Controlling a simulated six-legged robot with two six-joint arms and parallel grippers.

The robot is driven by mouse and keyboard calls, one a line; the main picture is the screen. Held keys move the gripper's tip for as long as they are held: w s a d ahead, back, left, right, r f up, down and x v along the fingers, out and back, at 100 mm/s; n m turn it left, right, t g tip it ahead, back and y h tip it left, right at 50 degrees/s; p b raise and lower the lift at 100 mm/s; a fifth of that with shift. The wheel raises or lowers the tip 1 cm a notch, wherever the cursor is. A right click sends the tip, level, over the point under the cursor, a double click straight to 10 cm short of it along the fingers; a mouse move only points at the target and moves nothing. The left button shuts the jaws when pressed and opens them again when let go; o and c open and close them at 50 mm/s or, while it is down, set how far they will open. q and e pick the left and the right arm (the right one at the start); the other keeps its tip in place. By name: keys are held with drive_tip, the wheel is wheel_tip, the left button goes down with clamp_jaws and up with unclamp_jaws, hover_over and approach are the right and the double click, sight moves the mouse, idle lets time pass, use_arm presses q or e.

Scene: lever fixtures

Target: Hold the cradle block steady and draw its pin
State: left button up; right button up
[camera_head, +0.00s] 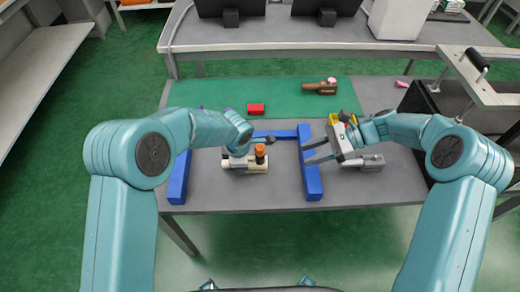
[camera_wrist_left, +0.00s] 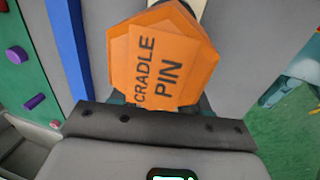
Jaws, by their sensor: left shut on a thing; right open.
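The cradle block (camera_head: 238,164) is a low cream block on the grey table, between blue rails. The cradle pin (camera_head: 260,152), with an orange head, stands upright at its right part. In the left wrist view the pin's orange head (camera_wrist_left: 165,60), marked CRADLE PIN, fills the middle and hides most of my fingers. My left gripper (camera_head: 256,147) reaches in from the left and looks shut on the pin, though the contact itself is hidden. My right gripper (camera_head: 306,152) is open and empty over the right blue rail, its fingers pointing left towards the block, apart from it.
Blue rails stand left (camera_head: 178,180), right (camera_head: 313,184) and behind (camera_head: 275,135) the block. A grey fixture (camera_head: 372,163) and a yellow part (camera_head: 342,117) are by my right wrist. A red block (camera_head: 256,109) and a brown object (camera_head: 320,88) lie on the green mat (camera_head: 290,97).

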sight(260, 150)
drive_tip(key=shift+m+t+y, duration=0.5)
drive_tip(key=shift+m, duration=0.1)
drive_tip(key=w+a, duration=0.1)
drive_tip(key=a, duration=0.3)
drive_tip(key=w+a+f, duration=0.1)
drive_tip(key=a, duration=0.4)
drive_tip(key=a+f, duration=0.1)
drive_tip(key=a, duration=0.4)
drive_tip(key=shift+w+a, duration=0.2)
drive_tip(key=shift+w, duration=0.2)
clamp_jaws()
